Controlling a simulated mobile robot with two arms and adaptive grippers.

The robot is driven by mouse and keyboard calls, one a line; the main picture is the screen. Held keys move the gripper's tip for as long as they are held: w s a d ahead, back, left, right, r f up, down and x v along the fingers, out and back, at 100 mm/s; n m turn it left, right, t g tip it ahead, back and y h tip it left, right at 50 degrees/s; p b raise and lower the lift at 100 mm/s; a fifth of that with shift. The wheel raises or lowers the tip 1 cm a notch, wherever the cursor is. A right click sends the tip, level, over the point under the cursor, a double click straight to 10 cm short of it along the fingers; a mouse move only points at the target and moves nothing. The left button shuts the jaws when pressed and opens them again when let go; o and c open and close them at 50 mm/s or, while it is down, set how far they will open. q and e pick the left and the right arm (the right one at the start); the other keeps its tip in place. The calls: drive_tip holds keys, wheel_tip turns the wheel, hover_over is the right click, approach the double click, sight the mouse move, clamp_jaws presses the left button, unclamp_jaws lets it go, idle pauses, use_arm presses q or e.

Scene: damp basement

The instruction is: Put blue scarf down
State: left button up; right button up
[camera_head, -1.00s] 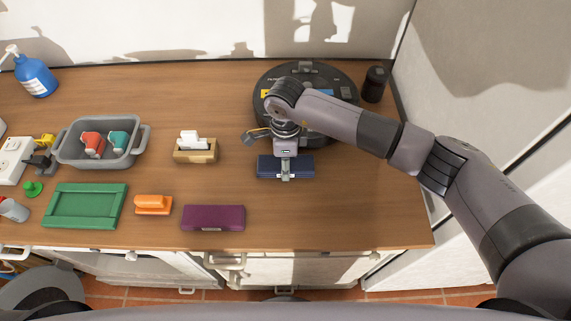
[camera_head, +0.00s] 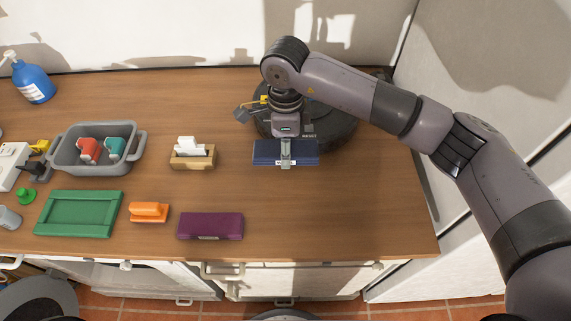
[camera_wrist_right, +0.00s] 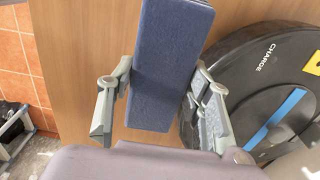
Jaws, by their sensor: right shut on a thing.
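The blue scarf (camera_head: 262,153) is a folded, flat navy block. My right gripper (camera_head: 286,158) is shut on it, reaching down from above. The scarf appears raised above the wooden worktop, in front of the black round robot vacuum (camera_head: 340,132), whose near edge it overlaps in the head view. In the right wrist view the scarf (camera_wrist_right: 170,60) lies between the two grey fingers (camera_wrist_right: 160,105), one against each long side. The underside of the scarf is hidden. My left gripper is not in view.
The worktop (camera_head: 330,215) is bare right of the purple folded block (camera_head: 210,226). A wall closes the right side.

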use_arm(q)
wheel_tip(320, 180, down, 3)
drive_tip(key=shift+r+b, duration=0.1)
drive_tip(key=shift+b, duration=1.05)
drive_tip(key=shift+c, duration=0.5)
use_arm(e)
wheel_tip(320, 180, up, 11)
drive_tip(key=shift+r, duration=0.2)
